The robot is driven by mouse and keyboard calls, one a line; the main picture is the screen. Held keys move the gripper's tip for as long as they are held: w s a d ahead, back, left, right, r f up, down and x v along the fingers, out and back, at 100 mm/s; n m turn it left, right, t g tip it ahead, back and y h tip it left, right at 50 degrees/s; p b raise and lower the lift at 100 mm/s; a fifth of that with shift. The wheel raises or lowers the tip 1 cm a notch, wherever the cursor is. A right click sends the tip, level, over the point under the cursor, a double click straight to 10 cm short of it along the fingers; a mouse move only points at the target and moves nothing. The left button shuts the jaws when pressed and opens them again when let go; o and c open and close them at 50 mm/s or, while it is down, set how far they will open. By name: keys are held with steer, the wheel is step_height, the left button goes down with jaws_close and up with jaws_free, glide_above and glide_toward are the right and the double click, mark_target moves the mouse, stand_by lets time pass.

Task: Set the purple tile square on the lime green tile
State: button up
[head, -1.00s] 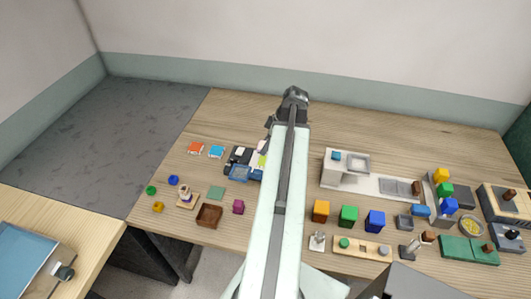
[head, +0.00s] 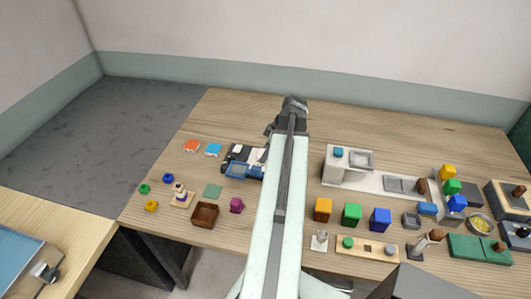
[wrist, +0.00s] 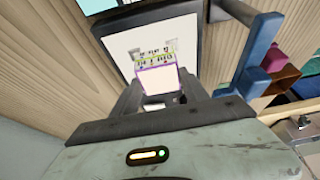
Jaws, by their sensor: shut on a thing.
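In the wrist view, my gripper (wrist: 158,88) is shut on the purple tile (wrist: 155,80), which shows as a pale face with a purple border between the fingers. A strip of the lime green tile (wrist: 150,57) shows just beyond its far edge. Both appear over a white, dark-framed board (wrist: 122,40). I cannot tell whether the purple tile touches the lime one or hangs above it.
A blue frame (head: 240,171) stands close beside the board; its bar (wrist: 250,70) rises right of my gripper in the wrist view. A white station (head: 346,165) stands right of my arm.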

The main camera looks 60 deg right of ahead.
steer(key=o, duration=1.6)
steer(key=a+p+v, duration=0.1)
steer(key=p+v, duration=0.6)
steer(key=shift+d+r, duration=0.45)
steer(key=shift+d, duration=0.1)
